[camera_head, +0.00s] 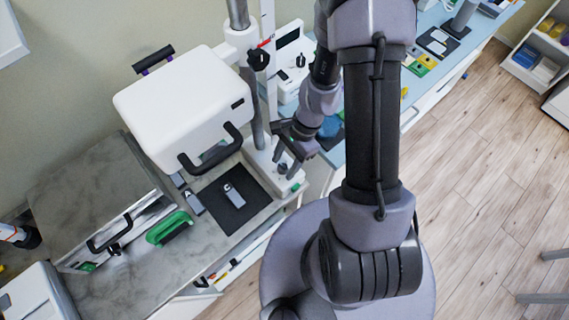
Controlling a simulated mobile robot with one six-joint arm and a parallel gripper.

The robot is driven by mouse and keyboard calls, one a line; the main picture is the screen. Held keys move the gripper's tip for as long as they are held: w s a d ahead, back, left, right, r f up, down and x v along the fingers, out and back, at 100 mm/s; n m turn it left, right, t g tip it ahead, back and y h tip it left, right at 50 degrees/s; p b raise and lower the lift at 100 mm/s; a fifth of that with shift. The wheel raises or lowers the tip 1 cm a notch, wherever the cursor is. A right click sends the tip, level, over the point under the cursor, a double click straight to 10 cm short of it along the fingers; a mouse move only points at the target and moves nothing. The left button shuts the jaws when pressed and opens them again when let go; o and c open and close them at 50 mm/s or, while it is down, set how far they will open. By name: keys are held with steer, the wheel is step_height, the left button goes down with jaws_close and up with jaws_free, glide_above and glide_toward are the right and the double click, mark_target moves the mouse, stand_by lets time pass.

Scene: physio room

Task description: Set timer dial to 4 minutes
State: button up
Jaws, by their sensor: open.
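My gripper (282,141) is open and hangs over the white base (262,160) of a column stand. A small dark knob (283,168) sits on the front of this base, just below my gripper in the picture, with a green part (295,187) beside it. My gripper appears empty and apart from the knob. A white device (291,48) with a dark display and another black knob (300,60) stands farther back. I cannot tell which knob is the timer dial. No scale or minute marks are readable.
A white box with black handles (180,105) is left of the column (252,85). A black mat (232,205) carries a grey tag marked C. A green-handled item (170,228) lies on the grey counter (200,245). Wooden floor (480,180) is open at right.

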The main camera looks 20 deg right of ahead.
jaws_close()
steer(key=shift+f+b, duration=0.25)
steer(key=shift+b, duration=0.35)
steer(key=shift+r+m, duration=0.25)
steer(key=shift+m, duration=0.05)
jaws_free()
steer(key=p+v, duration=0.5)
steer(key=v, duration=1.2)
steer(key=shift+s+d+p, duration=0.15)
steer(key=shift+p, duration=0.25)
steer(key=shift+r, duration=0.1)
